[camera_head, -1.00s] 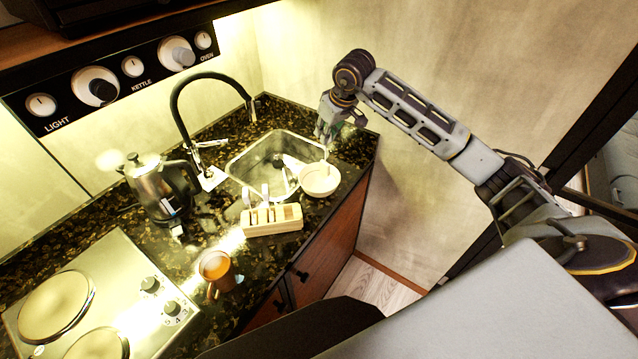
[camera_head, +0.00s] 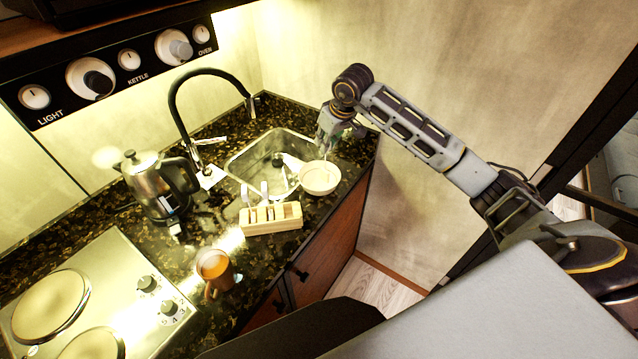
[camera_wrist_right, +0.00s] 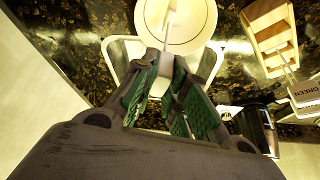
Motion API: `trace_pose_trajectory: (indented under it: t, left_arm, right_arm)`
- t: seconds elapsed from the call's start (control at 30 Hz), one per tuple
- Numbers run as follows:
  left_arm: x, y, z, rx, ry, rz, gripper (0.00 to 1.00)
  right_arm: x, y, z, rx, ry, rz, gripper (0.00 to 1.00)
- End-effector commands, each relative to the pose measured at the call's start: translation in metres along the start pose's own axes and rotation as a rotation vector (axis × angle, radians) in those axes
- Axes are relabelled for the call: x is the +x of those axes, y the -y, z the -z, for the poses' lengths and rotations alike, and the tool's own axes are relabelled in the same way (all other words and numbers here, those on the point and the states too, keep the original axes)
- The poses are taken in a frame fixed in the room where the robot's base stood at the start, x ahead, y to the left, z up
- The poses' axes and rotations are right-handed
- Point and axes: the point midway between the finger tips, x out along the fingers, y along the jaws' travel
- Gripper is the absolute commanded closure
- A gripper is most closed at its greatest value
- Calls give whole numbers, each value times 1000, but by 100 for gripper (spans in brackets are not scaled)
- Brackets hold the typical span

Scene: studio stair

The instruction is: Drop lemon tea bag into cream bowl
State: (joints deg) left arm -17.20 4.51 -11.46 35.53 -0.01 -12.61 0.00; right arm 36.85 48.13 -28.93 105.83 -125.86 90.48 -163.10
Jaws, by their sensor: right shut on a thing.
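The cream bowl (camera_head: 320,180) stands at the counter's right edge, beside the sink; in the right wrist view it fills the top middle (camera_wrist_right: 195,35). My right gripper (camera_head: 324,150) is just behind the bowl in the head view. In the wrist view its fingertips (camera_wrist_right: 164,68) are shut on a small pale piece, which I take to be the lemon tea bag (camera_wrist_right: 166,62). A thin pale strip runs from it across the bowl in that view. I cannot read a label on it or tell its height above the bowl. My left gripper is not in view.
A wooden tea box (camera_head: 272,226) with upright packets stands in front of the sink (camera_head: 240,165). A tap (camera_head: 178,100) arches behind. A kettle (camera_head: 150,185), a glass mug of amber drink (camera_head: 214,268) and a hob (camera_head: 120,280) are farther left.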

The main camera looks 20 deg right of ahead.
Motion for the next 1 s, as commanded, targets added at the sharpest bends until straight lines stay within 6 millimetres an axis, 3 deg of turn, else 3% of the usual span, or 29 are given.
trace_pose_trajectory:
  t: [0.2,0.63,0.67,0.83,1.0]
  left_arm:
    - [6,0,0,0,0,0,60]
    - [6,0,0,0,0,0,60]
    - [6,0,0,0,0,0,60]
    - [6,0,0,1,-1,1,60]
    - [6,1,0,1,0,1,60]
  right_arm:
    - [14,1,-6,0,0,2,100]
    - [16,0,-7,-1,-1,0,100]
    - [16,0,-7,-1,-1,0,84]
    - [17,0,-7,-1,-1,0,62]
    - [16,0,-7,-1,0,0,61]
